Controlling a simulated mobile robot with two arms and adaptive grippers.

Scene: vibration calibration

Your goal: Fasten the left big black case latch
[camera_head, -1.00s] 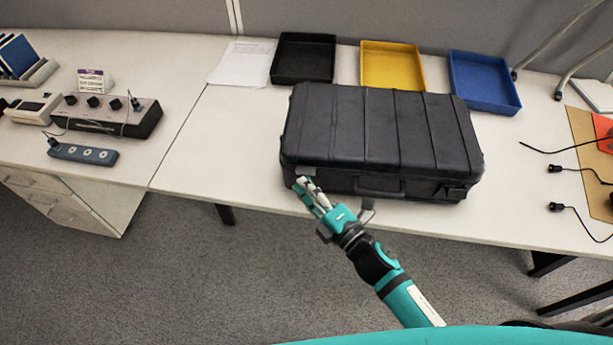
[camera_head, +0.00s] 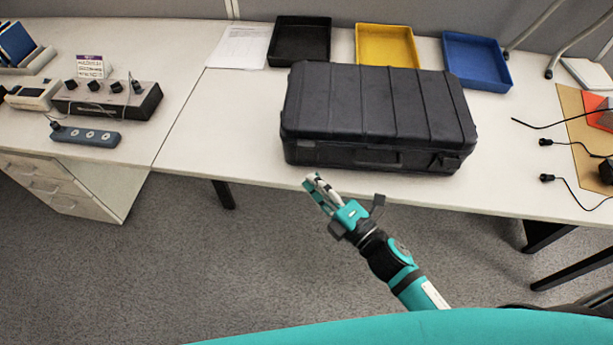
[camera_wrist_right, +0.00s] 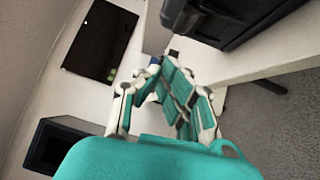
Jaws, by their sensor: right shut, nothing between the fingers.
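The big black case (camera_head: 378,105) lies closed on the white table, its front side facing me near the table's front edge. It also shows in the right wrist view (camera_wrist_right: 235,20), at the top right. The left latch (camera_head: 305,150) is on the left part of the case's front side; it is too small to tell whether it is fastened. The right latch (camera_head: 440,163) is on the right part of that side. My right gripper (camera_head: 313,182) is shut and empty in front of the case's left part, apart from it. My left gripper is not in view.
Black (camera_head: 300,42), yellow (camera_head: 387,47) and blue (camera_head: 476,62) trays stand behind the case. A control box (camera_head: 108,98) and power strip (camera_head: 86,135) lie on the left desk. Cables (camera_head: 575,147) lie at right. The table left of the case is clear.

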